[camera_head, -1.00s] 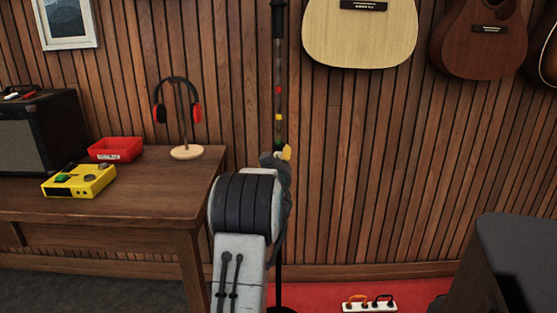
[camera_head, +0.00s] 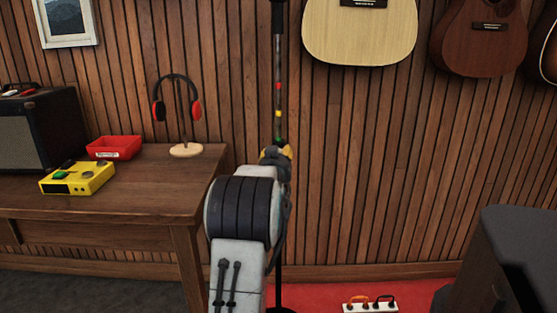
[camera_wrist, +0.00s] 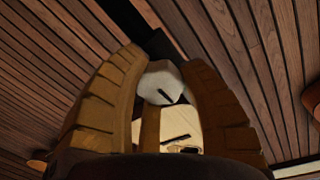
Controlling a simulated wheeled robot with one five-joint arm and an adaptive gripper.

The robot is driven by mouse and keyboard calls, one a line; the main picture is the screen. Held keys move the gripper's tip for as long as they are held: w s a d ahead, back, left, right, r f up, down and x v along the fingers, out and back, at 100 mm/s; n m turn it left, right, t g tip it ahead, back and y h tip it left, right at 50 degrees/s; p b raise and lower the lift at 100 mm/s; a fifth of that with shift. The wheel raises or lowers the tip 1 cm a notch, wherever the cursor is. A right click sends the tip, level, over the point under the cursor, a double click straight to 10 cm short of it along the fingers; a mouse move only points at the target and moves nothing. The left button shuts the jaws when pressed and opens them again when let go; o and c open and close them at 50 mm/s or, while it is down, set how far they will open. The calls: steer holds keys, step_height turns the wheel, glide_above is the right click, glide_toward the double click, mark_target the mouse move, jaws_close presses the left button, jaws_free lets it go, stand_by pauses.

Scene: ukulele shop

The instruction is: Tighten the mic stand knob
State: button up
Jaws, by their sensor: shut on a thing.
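The mic stand (camera_head: 279,60) is a thin dark upright pole with red, yellow and green marks, standing in front of the wood-slat wall. My gripper (camera_head: 276,153) is at the pole, just below the green mark, and my arm hides part of the stand. In the wrist view the stand's pale grey knob (camera_wrist: 161,80), with a dark slot line, sits between the two ochre fingers of my gripper (camera_wrist: 165,85). The fingers are shut on the knob. Their exact contact with it is partly hard to see.
Guitars (camera_head: 360,35) hang behind. A power strip (camera_head: 369,304) lies on the red floor. A dark piece (camera_head: 515,240) stands at right.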

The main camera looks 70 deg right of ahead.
steer(key=shift+f, duration=0.15)
steer(key=o, duration=1.2)
steer(key=shift+v, duration=5.95)
